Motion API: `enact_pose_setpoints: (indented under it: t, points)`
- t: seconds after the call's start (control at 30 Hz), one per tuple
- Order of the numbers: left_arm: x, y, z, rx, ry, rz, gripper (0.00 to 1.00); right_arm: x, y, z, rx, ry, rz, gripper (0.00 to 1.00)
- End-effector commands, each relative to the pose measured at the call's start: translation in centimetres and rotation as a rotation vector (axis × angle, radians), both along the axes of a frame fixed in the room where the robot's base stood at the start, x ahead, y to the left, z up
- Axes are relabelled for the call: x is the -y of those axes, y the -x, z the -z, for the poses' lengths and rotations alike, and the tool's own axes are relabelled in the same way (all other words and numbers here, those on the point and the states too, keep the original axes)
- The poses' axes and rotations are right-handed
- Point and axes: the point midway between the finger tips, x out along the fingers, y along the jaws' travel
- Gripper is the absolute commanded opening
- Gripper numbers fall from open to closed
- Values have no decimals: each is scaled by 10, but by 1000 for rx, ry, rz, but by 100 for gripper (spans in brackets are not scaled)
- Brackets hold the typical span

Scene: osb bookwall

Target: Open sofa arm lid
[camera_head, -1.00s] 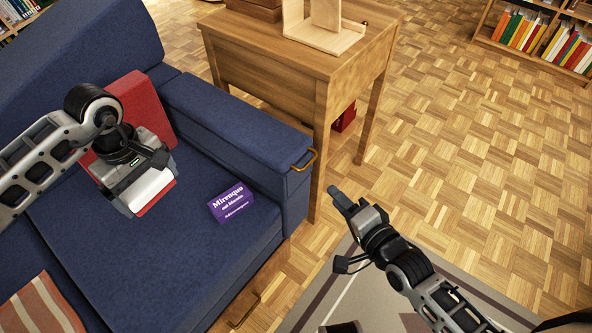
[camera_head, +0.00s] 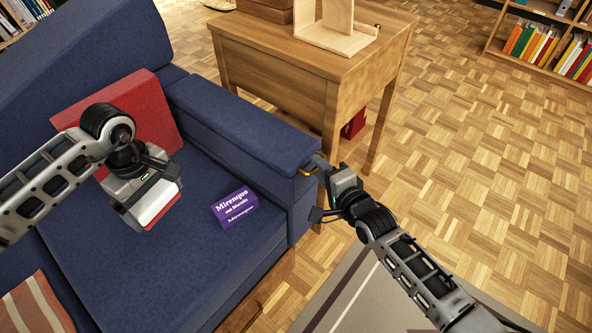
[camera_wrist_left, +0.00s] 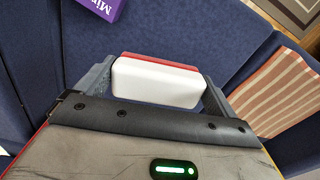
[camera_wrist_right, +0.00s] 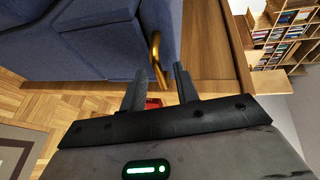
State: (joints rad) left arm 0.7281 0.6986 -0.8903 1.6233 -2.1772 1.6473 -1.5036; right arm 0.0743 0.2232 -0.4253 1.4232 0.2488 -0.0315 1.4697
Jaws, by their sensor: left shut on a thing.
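The blue sofa arm lid (camera_head: 240,120) lies flat and closed on the sofa's arm. Its brass handle (camera_head: 309,171) is at the lid's front end, partly hidden by my right gripper (camera_head: 321,163). In the right wrist view the handle (camera_wrist_right: 156,52) shows at the tips of the two parted fingers (camera_wrist_right: 157,75); I see no grip on it. My left gripper (camera_head: 152,212) is shut on a red-and-white block-like thing (camera_head: 160,199), held above the seat. The white face of that thing (camera_wrist_left: 157,82) fills the space between the fingers in the left wrist view.
A purple box (camera_head: 234,208) lies on the seat beside the arm. A red block (camera_head: 150,108) leans on the backrest; a striped cloth (camera_head: 37,305) is at lower left. A wooden table (camera_head: 290,62) stands close behind the sofa arm. The parquet at right is clear.

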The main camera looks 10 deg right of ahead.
Motion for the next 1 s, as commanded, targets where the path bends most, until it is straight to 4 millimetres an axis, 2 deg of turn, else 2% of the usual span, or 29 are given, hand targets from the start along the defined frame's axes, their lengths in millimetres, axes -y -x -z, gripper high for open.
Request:
enact_pose_setpoints:
  t: [0.3,0.33,0.43,0.67,0.87,1.0]
  points:
    - [0,0,1,1,1,0,73,-2,-3,1,-1,-1,0,31]
    - [0,0,1,1,1,0,73,-2,-3,1,-1,-1,0,28]
    - [0,0,1,1,1,0,73,-1,-3,1,-1,-1,0,0]
    - [0,0,-1,0,0,0,73,-1,-3,-1,-2,1,0,0]
    - [0,0,-21,1,1,0,73,2,-9,-24,-18,18,7,0]
    - [0,0,-50,1,1,0,73,6,-19,-57,-50,49,18,0]
